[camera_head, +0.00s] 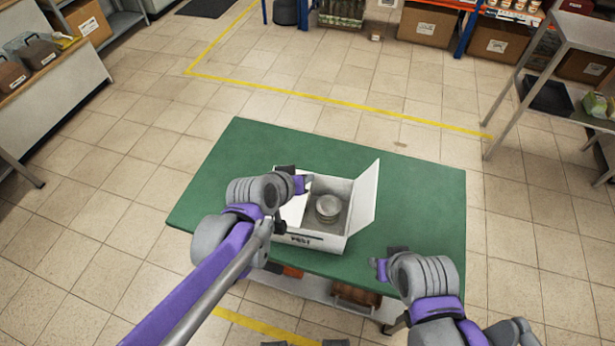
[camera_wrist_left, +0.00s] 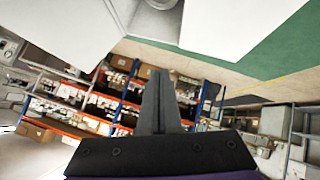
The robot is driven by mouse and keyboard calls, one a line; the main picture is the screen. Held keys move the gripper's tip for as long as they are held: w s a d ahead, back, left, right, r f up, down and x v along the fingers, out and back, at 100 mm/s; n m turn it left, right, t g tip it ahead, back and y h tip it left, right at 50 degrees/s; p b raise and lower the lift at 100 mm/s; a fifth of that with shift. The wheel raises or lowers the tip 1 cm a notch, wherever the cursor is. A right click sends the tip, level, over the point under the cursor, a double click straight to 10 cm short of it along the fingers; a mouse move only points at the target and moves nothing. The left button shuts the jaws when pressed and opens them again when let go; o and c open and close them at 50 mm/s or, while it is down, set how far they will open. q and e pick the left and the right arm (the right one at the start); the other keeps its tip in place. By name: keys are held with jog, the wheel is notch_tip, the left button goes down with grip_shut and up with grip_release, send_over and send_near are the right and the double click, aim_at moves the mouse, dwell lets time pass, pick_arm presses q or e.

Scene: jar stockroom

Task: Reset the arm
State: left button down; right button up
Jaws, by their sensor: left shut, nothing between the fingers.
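My left gripper (camera_head: 303,183) is over the left side of an open white box (camera_head: 318,243) on the green table (camera_head: 420,205). In the left wrist view its fingers (camera_wrist_left: 155,95) are together with nothing between them. A round grey-lidded jar (camera_head: 327,207) stands inside the box, to the right of the left gripper and apart from it. Part of the jar (camera_wrist_left: 160,5) and white box walls (camera_wrist_left: 235,25) show at the top of the left wrist view. My right gripper (camera_head: 380,268) is near the table's front right edge, and its fingers are too unclear to judge.
The box's right flap (camera_head: 364,197) stands up and outward. The table's left and back parts are bare. A metal shelf (camera_head: 590,35) stands at the right, a side counter (camera_head: 50,85) at the left, and cardboard boxes (camera_head: 427,24) at the back.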

pick_arm(q)
jog(key=s+a+r, duration=0.1)
jog(key=s+r, duration=0.3)
jog(key=shift+s+r+p, duration=0.15)
jog(key=shift+r+p, duration=0.05)
jog(key=shift+p, duration=0.2)
pick_arm(e)
jog(key=shift+w+r, duration=0.2)
jog(key=shift+r, duration=0.3)
pick_arm(q)
jog(key=s+a+f+g+y, duration=0.1)
jog(key=s+a+f+y, duration=0.1)
jog(key=s+a, duration=0.5)
jog(key=s+a+f+n+g+y, duration=0.1)
jog(key=s+a+f+y, duration=0.2)
jog(key=a, duration=0.8)
jog(key=s+f, duration=0.2)
jog(key=s, duration=0.2)
jog(key=shift+s+g+p, duration=0.25)
jog(key=shift+g+p, duration=0.15)
pick_arm(e)
jog(key=shift+w+r, duration=0.15)
jog(key=shift+r, duration=0.4)
